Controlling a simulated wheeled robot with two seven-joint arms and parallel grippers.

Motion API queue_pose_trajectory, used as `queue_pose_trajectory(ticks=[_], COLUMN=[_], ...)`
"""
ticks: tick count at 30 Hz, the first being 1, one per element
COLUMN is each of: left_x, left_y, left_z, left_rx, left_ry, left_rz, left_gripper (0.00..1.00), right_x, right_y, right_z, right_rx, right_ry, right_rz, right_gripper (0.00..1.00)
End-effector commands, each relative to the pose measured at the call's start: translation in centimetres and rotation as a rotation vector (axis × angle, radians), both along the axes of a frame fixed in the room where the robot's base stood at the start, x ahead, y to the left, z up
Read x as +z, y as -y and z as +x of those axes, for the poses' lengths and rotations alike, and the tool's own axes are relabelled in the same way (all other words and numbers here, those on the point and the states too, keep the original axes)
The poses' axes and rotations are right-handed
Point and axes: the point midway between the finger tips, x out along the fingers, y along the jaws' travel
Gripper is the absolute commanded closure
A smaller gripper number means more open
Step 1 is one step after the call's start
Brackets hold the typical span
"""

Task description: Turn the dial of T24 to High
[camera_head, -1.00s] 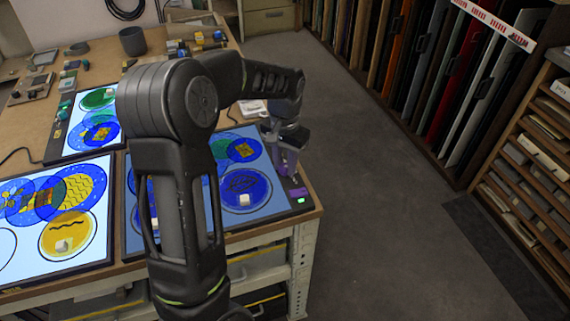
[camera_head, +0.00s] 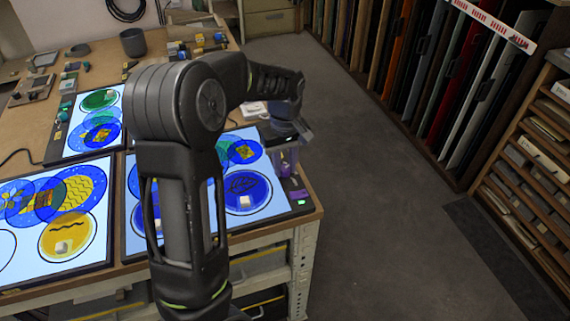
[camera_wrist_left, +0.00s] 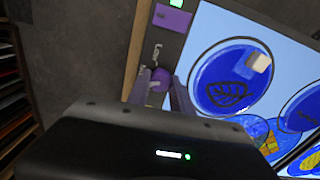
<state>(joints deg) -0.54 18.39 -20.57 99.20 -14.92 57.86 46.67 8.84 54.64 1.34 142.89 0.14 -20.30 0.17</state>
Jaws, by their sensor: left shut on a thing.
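The light panel (camera_head: 262,213) at the table's right corner has a dark frame and a lit surface with blue painted circles. Its right edge strip carries a purple label and a small green display (camera_head: 299,203); both also show in the left wrist view, with the green display (camera_wrist_left: 176,3) at the top. My left gripper (camera_head: 287,168) is over this strip, pointing down. In the left wrist view, its fingers (camera_wrist_left: 162,92) are closed around a purple dial (camera_wrist_left: 160,79). The dial's pointer setting is not readable, and no T24 mark is legible. My right gripper is not in view.
A dark pot (camera_head: 133,42) and small tools stand at the back. Racks of glass sheets (camera_head: 440,75) and shelves line the right; the floor between is clear.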

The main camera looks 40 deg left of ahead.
Motion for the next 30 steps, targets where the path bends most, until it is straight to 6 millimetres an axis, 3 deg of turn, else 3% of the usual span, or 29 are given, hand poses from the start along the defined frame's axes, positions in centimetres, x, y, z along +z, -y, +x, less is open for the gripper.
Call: queue_pose_trajectory(ticks=[18, 30], left_x=[0.2, 0.1], left_y=[-0.1, -0.1], left_z=[0.0, 0.0], left_rx=[0.551, 0.708], left_ry=[0.003, 0.003], left_rz=[0.002, 0.001], left_gripper=[1.00, 1.00], right_x=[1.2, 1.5], right_y=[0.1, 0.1], right_z=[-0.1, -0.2], right_rx=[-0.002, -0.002], right_ry=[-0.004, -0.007], right_rz=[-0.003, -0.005], right_gripper=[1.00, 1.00])
